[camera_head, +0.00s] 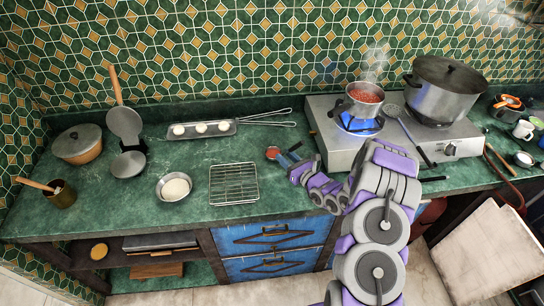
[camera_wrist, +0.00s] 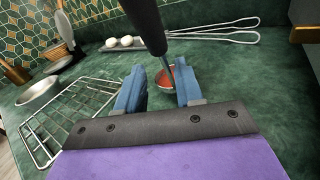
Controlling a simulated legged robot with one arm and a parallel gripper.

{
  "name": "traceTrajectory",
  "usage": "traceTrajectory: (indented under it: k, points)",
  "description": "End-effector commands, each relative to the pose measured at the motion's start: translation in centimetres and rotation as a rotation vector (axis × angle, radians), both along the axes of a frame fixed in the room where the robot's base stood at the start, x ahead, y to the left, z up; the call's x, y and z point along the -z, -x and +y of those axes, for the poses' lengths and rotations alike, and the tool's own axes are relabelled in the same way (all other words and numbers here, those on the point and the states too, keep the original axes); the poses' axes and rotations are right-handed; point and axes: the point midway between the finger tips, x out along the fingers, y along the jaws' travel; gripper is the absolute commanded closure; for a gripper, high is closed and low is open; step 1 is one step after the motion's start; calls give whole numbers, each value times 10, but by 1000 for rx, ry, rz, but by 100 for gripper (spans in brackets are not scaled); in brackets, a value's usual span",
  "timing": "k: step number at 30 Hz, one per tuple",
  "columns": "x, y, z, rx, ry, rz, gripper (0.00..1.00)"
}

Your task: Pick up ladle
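The ladle has a black handle (camera_wrist: 147,24), a thin metal shaft and a small bowl with red inside (camera_wrist: 164,79). In the head view its red bowl (camera_head: 272,153) is at the counter, just left of my gripper (camera_head: 287,160). In the wrist view the handle slants down from the top edge, and the bowl shows in the gap between the two blue fingertips of my gripper (camera_wrist: 160,88). The fingers are apart with room between them. I cannot tell whether either finger touches the shaft.
A wire rack (camera_head: 234,184) lies left of my gripper. A long-handled tray with white round pieces (camera_head: 201,129) lies behind. The gas hotplate (camera_head: 326,140) stands to the right, with a steaming red-filled saucepan (camera_head: 357,101) over a lit flame and a big pot (camera_head: 441,92).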

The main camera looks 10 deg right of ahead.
Motion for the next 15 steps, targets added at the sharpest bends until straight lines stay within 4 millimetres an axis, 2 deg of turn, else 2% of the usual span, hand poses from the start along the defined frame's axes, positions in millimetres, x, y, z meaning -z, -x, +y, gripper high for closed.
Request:
traceTrajectory:
  k: [5,12,15]
  points:
    - [4,-16,0,0,-4,-3,64]
    - [6,-41,23,1,6,-2,64]
    - [5,-45,29,1,8,-2,64]
